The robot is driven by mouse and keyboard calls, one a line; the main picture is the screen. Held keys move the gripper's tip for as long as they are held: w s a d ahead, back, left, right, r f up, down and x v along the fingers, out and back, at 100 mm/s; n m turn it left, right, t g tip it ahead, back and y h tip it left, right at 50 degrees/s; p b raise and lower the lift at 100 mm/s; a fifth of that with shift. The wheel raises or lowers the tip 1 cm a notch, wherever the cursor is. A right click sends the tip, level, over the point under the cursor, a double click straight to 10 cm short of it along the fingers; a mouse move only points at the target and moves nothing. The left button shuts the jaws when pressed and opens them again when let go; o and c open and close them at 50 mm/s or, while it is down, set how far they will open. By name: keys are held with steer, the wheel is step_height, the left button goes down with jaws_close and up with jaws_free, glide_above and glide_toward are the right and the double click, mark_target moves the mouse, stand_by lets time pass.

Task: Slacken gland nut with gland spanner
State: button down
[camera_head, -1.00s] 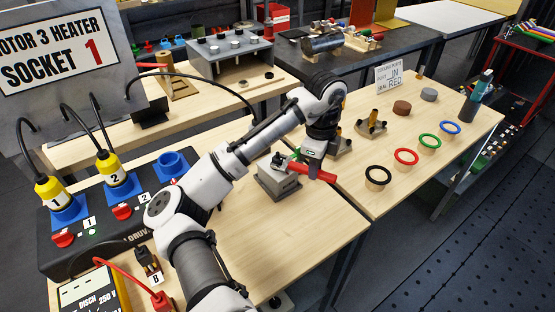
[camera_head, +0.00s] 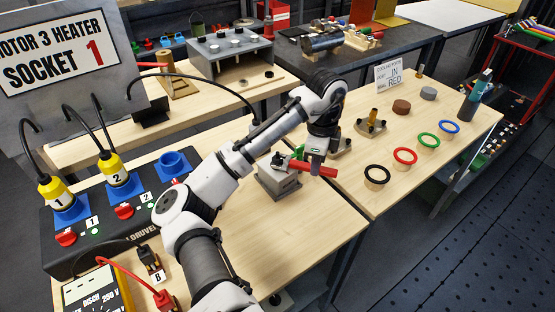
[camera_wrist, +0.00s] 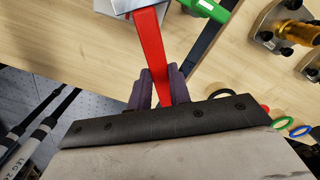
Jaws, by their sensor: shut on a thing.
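My gripper (camera_wrist: 160,82) is shut on the red handle (camera_wrist: 150,48) of what looks like the gland spanner; the handle also shows in the head view (camera_head: 326,171). Its far end reaches the grey block (camera_head: 277,183) on the front bench. The wrist view shows a light metal part (camera_wrist: 118,5) at that end. The gland nut cannot be made out clearly, and whether the spanner's head sits around it is hidden. A green piece (camera_wrist: 206,9) lies just beside the red handle; in the head view it shows behind it (camera_head: 298,152).
Brass fittings on plates (camera_head: 371,126) stand right of my gripper. Black (camera_head: 377,174), red (camera_head: 405,156), green and blue rings lie further right. The socket box (camera_head: 110,215) with yellow plugs is on the left. The bench front right of the block is bare.

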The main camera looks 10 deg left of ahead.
steer(key=shift+w+n+p, duration=0.3)
steer(key=shift+w+n, duration=0.1)
steer(key=shift+w, duration=0.05)
steer(key=shift+r, duration=0.1)
steer(key=shift+w+n+p, duration=0.45)
steer(key=shift+w+n, duration=0.1)
steer(key=shift+n, duration=0.05)
